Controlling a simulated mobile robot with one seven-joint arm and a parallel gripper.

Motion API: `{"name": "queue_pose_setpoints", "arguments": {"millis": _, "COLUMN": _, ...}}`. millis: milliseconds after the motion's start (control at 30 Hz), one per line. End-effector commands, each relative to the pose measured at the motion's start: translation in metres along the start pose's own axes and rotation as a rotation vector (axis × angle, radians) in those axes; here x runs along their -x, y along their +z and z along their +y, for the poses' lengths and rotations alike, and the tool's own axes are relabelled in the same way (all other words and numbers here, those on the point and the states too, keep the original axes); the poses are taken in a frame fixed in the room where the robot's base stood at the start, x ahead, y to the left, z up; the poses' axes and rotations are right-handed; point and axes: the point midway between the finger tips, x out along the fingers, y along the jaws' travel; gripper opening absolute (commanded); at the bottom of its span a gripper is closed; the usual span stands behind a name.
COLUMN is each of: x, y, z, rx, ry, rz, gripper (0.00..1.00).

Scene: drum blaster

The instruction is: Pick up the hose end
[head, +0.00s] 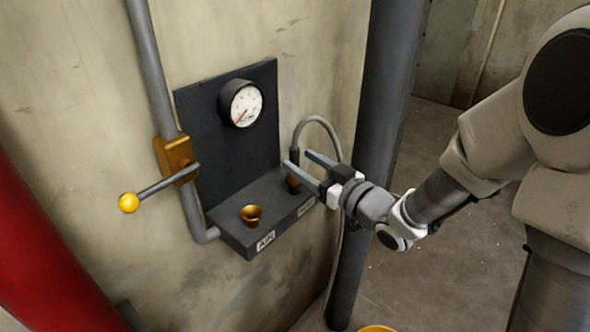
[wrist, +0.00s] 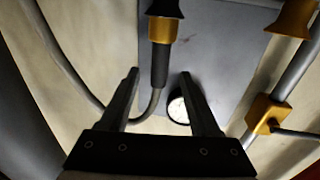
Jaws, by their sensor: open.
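The hose end (head: 294,181) stands upright at the right end of the dark shelf (head: 232,228), with a brass part low on it. In the wrist view the hose end (wrist: 159,66) is a dark sleeve below a brass collar (wrist: 162,29). A grey hose (head: 322,121) arches from its top and drops behind my gripper. My gripper (head: 299,161) is open and reaches in from the right. In the wrist view its fingertips lie to either side of the sleeve, with gaps visible on both sides. The fingers partly hide the hose end in the head view.
A gauge (head: 241,104) sits on the dark back plate (head: 205,115). A brass cup (head: 251,214) stands on the shelf above an AIR label. A yellow-knobbed lever (head: 129,202) and brass valve are at left. A thick dark pipe (head: 385,90) rises close behind my gripper.

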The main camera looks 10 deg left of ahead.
Motion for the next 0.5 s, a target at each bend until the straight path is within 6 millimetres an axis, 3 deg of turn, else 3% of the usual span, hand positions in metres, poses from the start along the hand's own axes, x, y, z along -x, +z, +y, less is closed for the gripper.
{"name": "queue_pose_setpoints", "arguments": {"millis": 233, "x": -0.019, "y": 0.001, "z": 0.0, "rx": 0.0, "ry": -0.001, "rz": -0.001, "gripper": 0.63}}
{"name": "queue_pose_setpoints", "arguments": {"millis": 500, "x": -0.057, "y": 0.005, "z": 0.001, "rx": -0.001, "ry": -0.002, "rz": 0.001, "gripper": 0.63}}
